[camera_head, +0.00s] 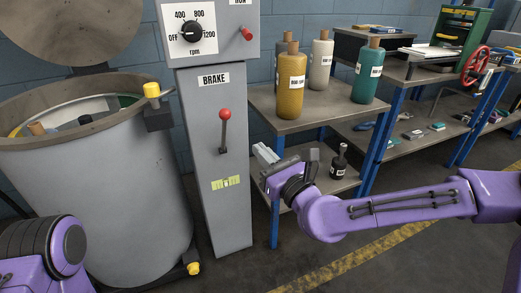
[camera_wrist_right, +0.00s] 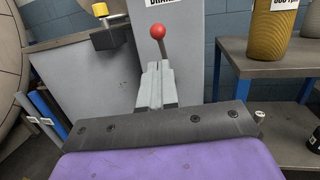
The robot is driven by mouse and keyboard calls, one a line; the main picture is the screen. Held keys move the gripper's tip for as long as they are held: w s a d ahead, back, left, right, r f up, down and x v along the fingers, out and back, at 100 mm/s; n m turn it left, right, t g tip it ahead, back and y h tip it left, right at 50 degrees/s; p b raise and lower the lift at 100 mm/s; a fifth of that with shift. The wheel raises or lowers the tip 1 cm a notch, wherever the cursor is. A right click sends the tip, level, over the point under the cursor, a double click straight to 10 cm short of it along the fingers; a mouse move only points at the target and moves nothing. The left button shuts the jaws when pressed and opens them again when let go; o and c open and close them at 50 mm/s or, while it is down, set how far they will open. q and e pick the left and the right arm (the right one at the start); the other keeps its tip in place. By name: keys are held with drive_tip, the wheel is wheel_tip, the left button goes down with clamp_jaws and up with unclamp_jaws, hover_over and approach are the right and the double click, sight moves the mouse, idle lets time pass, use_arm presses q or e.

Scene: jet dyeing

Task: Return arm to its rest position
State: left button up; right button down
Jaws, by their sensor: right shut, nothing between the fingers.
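My right gripper (camera_head: 264,153) is shut and empty. Its purple arm comes in from the right, and the gripper hangs in front of the shelf table, just right of the grey control column (camera_head: 215,130). In the right wrist view the closed fingers (camera_wrist_right: 156,86) point toward the brake lever with its red ball (camera_wrist_right: 157,31). The red-balled brake lever (camera_head: 224,130) stands upright in the head view, apart from the gripper. A purple part of my left arm (camera_head: 40,250) shows at the lower left; its gripper is out of view.
A large grey drum (camera_head: 110,190) with a raised lid stands at the left. The shelf table (camera_head: 262,100) carries yellow, white and teal bottles. A small dark bottle (camera_head: 339,160) stands on its lower shelf near my right arm. A workbench with a red wheel (camera_head: 474,65) is behind.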

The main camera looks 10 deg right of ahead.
drive_tip(key=shift+s+f, duration=0.2)
drive_tip(key=shift+s, duration=0.25)
